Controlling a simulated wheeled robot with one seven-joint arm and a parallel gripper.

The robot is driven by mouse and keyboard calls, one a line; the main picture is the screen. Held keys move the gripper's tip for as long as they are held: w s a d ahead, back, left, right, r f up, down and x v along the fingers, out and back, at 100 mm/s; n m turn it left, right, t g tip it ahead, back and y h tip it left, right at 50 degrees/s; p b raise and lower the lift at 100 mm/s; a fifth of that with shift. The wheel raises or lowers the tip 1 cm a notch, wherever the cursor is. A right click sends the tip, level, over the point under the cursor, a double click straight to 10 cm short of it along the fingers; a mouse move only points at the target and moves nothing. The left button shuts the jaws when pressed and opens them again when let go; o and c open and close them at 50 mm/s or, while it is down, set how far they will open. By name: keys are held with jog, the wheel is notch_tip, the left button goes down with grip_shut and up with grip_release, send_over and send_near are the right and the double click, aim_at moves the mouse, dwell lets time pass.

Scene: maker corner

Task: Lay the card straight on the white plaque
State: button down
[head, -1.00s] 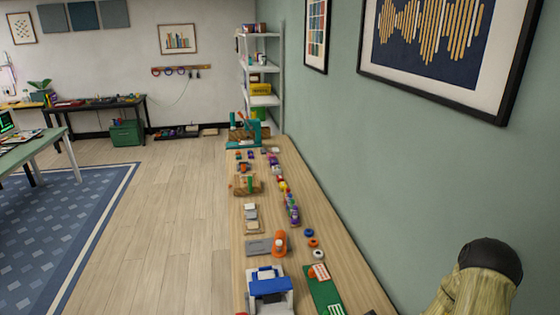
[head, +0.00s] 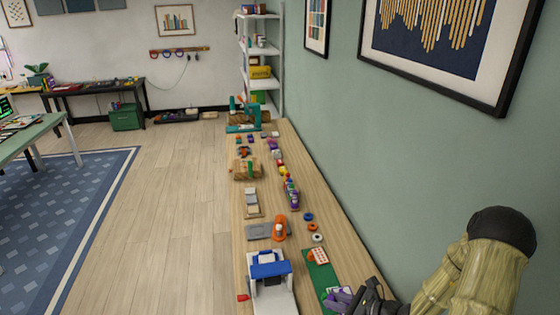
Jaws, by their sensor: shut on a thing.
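My gripper (head: 345,299) is at the bottom edge of the head view, low over the near end of a green board (head: 321,276). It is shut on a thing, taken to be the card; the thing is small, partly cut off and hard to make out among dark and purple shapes. A red-and-white patterned piece (head: 317,256) lies on the board's far end, apart from my gripper. I cannot pick out the white plaque for certain; my gripper covers the board's near end.
A white and blue device (head: 270,280) stands left of the board. A grey plate (head: 259,231) and an orange tool (head: 280,227) lie beyond it. Several rings (head: 316,238) lie near the wall. The long wooden bench (head: 240,205) runs along the green wall at right.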

notch_tip(320, 180, down, 9)
jog(key=b, duration=0.3)
jog(key=shift+s, duration=0.15)
jog(key=shift+a, duration=0.1)
notch_tip(320, 180, up, 14)
jog(key=p, duration=0.5)
jog(key=shift+f, duration=0.1)
notch_tip(320, 180, down, 14)
jog(key=b, duration=0.5)
